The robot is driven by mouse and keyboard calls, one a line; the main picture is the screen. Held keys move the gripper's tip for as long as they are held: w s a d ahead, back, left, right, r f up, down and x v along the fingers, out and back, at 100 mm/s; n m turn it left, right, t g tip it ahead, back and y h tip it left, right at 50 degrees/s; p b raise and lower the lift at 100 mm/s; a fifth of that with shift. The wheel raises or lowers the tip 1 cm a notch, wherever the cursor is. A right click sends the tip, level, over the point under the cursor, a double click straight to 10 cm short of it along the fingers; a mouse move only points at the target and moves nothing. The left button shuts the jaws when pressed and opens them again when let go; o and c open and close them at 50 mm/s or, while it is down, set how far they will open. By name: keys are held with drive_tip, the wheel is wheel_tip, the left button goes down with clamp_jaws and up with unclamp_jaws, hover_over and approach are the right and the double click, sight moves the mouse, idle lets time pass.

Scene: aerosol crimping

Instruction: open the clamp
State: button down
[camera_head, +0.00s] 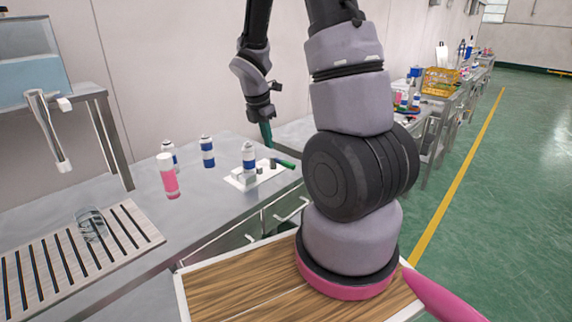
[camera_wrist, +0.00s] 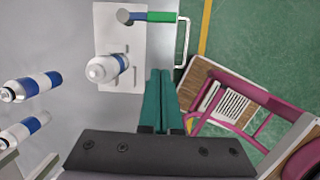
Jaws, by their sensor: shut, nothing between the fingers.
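The clamp shows as a green handle (camera_head: 284,163) at the right end of a white base plate (camera_head: 238,182). In the wrist view its green and blue handle (camera_wrist: 158,16) points right from a grey round part, past the plate's edge. A white and blue can (camera_head: 249,157) stands on the plate; it also shows in the wrist view (camera_wrist: 108,68). My gripper (camera_head: 267,142) hangs above the bench by the plate. Its green fingers (camera_wrist: 160,75) are together and empty, beside the plate's edge and apart from the handle in the wrist view.
Two more blue-banded cans (camera_head: 207,152) (camera_head: 168,150) and a pink-filled bottle (camera_head: 168,178) stand to the left. A clear glass (camera_head: 91,224) sits on a slatted drain (camera_head: 75,262). Another bench with a yellow basket (camera_head: 440,81) stands behind at right.

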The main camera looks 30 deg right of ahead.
drive_tip(key=shift+f+n, duration=0.3)
drive_tip(key=shift+f, duration=0.15)
drive_tip(key=shift+d, duration=0.1)
drive_tip(key=x, duration=1)
drive_tip(key=shift+s+f, duration=0.1)
drive_tip(key=shift+f, duration=0.1)
drive_tip(key=d, duration=0.1)
drive_tip(key=w+d, duration=0.1)
drive_tip(key=shift+d+r, duration=0.25)
drive_tip(key=shift+d, duration=0.1)
drive_tip(key=shift+w+d, duration=0.3)
drive_tip(key=shift+d, duration=0.2)
